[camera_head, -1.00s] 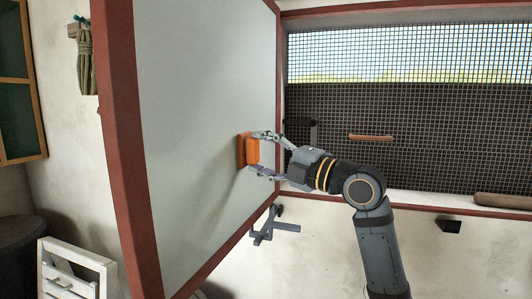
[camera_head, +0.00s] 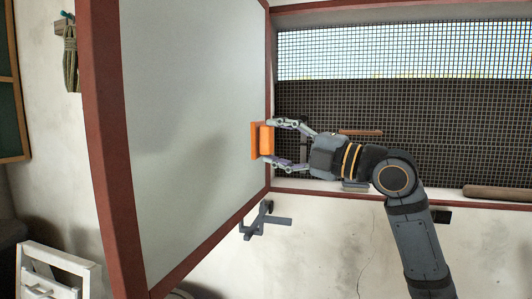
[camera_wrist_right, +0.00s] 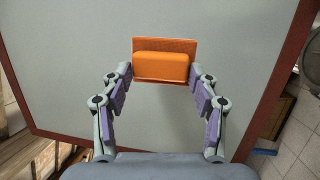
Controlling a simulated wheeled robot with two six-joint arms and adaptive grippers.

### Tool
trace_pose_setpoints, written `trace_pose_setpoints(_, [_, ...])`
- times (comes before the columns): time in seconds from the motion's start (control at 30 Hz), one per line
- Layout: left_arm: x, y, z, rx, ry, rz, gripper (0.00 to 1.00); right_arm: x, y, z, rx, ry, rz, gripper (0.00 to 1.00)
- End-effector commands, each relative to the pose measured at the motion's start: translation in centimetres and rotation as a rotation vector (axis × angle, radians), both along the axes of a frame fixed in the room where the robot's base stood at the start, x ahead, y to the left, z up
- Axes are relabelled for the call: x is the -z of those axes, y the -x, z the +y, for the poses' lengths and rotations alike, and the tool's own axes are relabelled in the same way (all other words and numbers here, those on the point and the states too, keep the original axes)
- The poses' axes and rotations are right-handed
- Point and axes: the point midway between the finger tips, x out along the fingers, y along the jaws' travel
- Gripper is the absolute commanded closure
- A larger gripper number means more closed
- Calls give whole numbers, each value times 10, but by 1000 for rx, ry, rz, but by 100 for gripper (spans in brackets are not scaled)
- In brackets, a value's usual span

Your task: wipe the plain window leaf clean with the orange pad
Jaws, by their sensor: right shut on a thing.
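The plain window leaf (camera_head: 190,120) is a pale grey panel in a red-brown frame, swung open on the left of the head view. It also fills most of the right wrist view (camera_wrist_right: 70,70). My right gripper (camera_head: 268,140) is shut on the orange pad (camera_head: 258,140), near the leaf's right edge in the head view. In the right wrist view the pad (camera_wrist_right: 161,66) sits between the fingertips, its flat face toward the leaf. I cannot tell for sure whether it touches. The leaf shows soft darker shading but no distinct dirt mark. My left gripper is not in view.
A meshed window opening (camera_head: 400,110) lies behind my right arm. A grey metal bracket (camera_head: 264,221) is on the wall below the leaf's right edge. A white slatted chair (camera_head: 55,272) stands at lower left. A tied bundle (camera_head: 69,58) hangs on the left wall.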

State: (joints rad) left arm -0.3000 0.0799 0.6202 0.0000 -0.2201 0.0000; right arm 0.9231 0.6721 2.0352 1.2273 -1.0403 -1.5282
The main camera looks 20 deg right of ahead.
Motion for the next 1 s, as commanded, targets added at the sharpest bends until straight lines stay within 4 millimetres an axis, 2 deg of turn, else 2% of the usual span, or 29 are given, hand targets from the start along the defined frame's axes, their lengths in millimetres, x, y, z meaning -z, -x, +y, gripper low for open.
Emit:
trace_pose_setpoints(0.27, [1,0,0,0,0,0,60,-1,1,-1,-1,-1,0,65])
trace_pose_setpoints(0.57, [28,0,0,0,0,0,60,3,17,-22,2,1,-2,65])
trace_pose_setpoints(1.0, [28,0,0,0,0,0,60,-1,19,-24,-1,-1,0,65])
